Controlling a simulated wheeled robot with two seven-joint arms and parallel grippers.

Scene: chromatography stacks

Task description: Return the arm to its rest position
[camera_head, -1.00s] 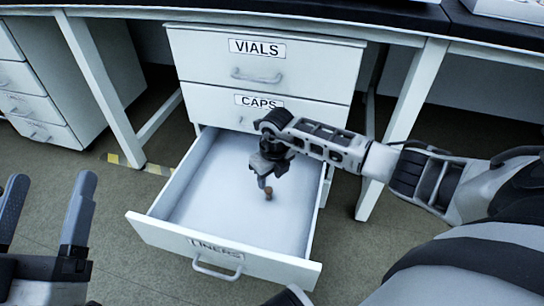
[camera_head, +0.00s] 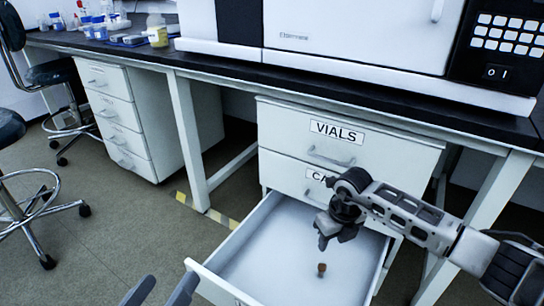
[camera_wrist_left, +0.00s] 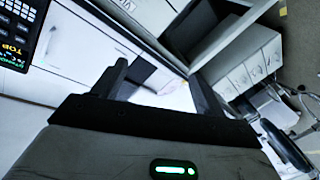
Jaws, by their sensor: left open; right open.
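My right gripper (camera_head: 335,238) hangs open above the pulled-out bottom drawer (camera_head: 262,259). Its arm comes in from the right, in front of the CAPS drawer (camera_head: 286,172). A small brown object (camera_head: 321,269) sits on the drawer floor just below the right fingertips, with a gap between them. My left gripper (camera_head: 163,292) shows only its finger ends at the bottom edge of the head view. In the left wrist view its two fingers (camera_wrist_left: 160,88) are wide apart, with nothing seen held between them.
The VIALS drawer (camera_head: 350,140) is shut above. A dark bench top (camera_head: 250,75) carries a large white instrument (camera_head: 355,35) and several bottles at the far left. A white cabinet (camera_head: 120,125) and stools (camera_head: 50,75) stand at left.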

